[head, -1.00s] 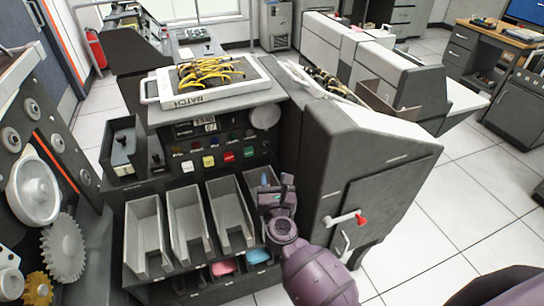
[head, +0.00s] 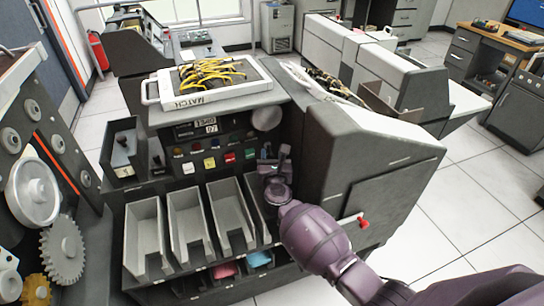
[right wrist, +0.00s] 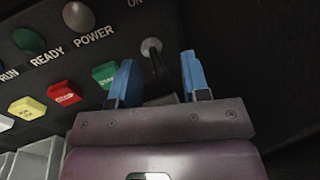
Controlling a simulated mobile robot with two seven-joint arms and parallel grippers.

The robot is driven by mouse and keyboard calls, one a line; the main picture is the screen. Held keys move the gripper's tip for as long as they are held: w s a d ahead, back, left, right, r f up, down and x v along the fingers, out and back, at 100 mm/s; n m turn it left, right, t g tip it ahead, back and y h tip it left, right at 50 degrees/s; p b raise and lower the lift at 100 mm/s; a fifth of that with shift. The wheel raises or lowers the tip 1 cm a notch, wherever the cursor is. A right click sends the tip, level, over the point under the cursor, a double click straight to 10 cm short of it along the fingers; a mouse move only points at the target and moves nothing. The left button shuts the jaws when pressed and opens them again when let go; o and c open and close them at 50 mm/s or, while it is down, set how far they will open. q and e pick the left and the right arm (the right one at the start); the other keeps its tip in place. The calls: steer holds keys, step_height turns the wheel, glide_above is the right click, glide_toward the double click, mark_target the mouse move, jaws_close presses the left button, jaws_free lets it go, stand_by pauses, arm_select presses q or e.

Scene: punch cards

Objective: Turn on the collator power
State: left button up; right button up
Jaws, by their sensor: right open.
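The collator (head: 340,125) is the dark grey machine in the middle of the head view, with a control panel of coloured buttons on its front. In the right wrist view, a toggle switch (right wrist: 151,46) sits under an "ON" label, right of the "POWER" lettering; its dark lever points down. My right gripper (head: 273,155) is at the panel's right end. Its blue fingertips (right wrist: 158,72) are open, one on each side of the lever in the picture; I cannot tell whether they touch it. My left gripper is out of view.
Grey card bins (head: 188,225) stand below the panel. Green (right wrist: 105,75), red (right wrist: 64,93) and yellow (right wrist: 27,110) buttons lie left of the fingers. A board with yellow wires (head: 212,75) lies on top. A red-ended handle (head: 362,222) juts from the collator's side.

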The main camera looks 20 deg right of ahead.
jaws_close()
stand_by(0.3)
stand_by(1.1)
jaws_free()
steer(key=v, duration=1)
steer(key=shift+s+p, duration=0.3)
steer(key=shift+a, duration=0.1)
